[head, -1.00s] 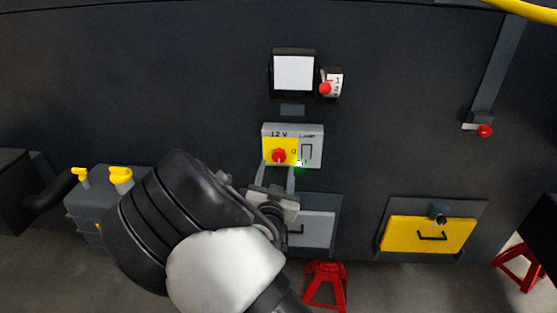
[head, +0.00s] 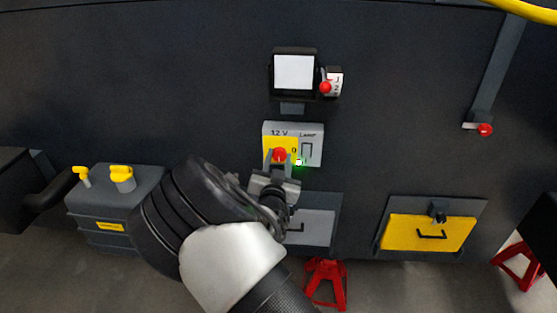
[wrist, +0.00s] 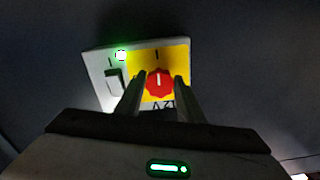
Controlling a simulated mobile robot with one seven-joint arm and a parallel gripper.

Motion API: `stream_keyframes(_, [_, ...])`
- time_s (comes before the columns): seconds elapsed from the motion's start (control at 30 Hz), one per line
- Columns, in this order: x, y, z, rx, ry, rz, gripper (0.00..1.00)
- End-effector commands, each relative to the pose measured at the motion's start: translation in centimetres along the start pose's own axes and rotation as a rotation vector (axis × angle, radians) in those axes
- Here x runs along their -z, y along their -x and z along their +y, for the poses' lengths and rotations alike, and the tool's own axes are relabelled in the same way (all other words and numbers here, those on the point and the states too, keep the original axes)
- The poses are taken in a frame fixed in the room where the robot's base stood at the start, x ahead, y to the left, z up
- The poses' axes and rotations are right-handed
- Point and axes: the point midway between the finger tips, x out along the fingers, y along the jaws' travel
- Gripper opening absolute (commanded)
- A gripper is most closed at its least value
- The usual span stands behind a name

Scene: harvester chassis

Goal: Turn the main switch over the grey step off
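The main switch is a red knob (head: 279,154) on the yellow half of a grey-and-yellow panel (head: 314,132) marked 12 V. In the wrist view the panel is upside down, and the white line on the red knob (wrist: 159,82) points up to a line mark on the yellow plate. My gripper (head: 278,157) faces the panel from below. Its two fingers lie close along both sides of the knob, with no clear gap, so it looks shut on it. In the wrist view the left finger of my gripper (wrist: 160,82) covers part of the plate.
A green lamp (head: 299,162) glows on the panel beside a lamp switch (head: 307,151). Above are a white screen (head: 294,72) and a red-tipped lever (head: 325,88). Below are a grey step (head: 315,227) and a red stand (head: 326,283). A yellow hatch (head: 428,233) is at right.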

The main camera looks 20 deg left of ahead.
Motion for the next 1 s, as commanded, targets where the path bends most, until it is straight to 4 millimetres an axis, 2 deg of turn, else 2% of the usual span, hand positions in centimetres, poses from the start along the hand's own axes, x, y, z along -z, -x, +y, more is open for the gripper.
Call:
stream_keyframes(0.27, [-0.09,0.02,0.05,0.0,0.038,0.0,0.12])
stream_keyframes(0.47, [-0.23,0.02,0.16,-0.001,0.144,0.0,0.12])
stream_keyframes(1.0, [-0.09,0.03,0.28,0.0,0.64,0.0,0.12])
